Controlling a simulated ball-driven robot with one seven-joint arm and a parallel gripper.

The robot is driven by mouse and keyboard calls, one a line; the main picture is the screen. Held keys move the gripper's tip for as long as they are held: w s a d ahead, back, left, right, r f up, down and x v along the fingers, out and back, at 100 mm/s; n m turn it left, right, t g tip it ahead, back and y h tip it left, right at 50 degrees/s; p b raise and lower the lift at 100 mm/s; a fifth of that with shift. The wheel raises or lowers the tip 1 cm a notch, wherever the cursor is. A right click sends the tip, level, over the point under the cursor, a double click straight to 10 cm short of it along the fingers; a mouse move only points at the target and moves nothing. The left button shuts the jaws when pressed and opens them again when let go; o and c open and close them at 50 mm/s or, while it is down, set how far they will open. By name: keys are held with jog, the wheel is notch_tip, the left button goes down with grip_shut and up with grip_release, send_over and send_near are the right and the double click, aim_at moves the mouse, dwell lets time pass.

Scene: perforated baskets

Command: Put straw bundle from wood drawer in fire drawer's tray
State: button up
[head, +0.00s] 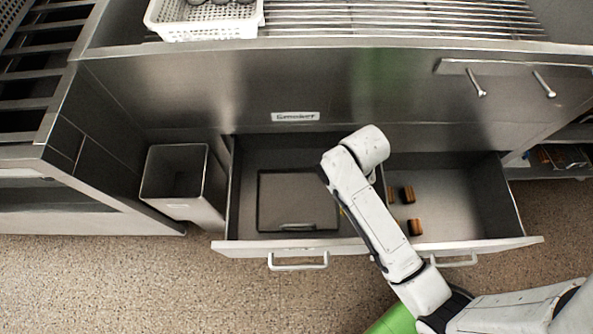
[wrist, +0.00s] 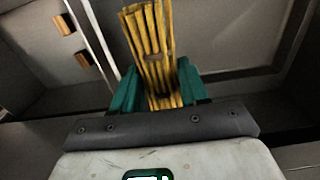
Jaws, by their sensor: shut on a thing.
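My gripper (wrist: 157,88) has teal fingers shut on the yellow straw bundle (wrist: 150,42) in the wrist view. The bundle's stalks point away from the gripper. In the head view my arm hides the gripper and nearly all of the bundle, over the divider between two open drawers. The left drawer (head: 244,165) holds a flat dark tray (head: 297,190), with no object seen on its visible part. The right drawer (head: 450,190) holds several brown wood pieces (head: 416,227). Two wood pieces also show at upper left in the wrist view (wrist: 63,25).
Both drawers stand open under a steel counter (head: 200,90). A white perforated basket (head: 205,29) sits on the counter at upper left. A grey bin (head: 180,180) stands left of the drawers. Drawer handles (head: 298,265) project at the front.

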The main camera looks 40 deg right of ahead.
jog(key=w+a+f+b, duration=0.2)
jog(key=w+a+f, duration=0.2)
jog(key=w+a, duration=0.15)
jog(key=b, duration=0.2)
send_over(297, 198)
jog(key=f, duration=0.4)
jog(key=shift+s+d+f, duration=0.25)
jog(key=shift+s+d, duration=0.05)
jog(key=f, duration=0.2)
jog(key=f+b, duration=0.1)
jog(key=shift+w+a, duration=0.3)
jog(key=shift+a, duration=0.05)
jog(key=shift+f, duration=0.5)
jog(key=shift+f, duration=0.1)
jog(key=o, duration=1)
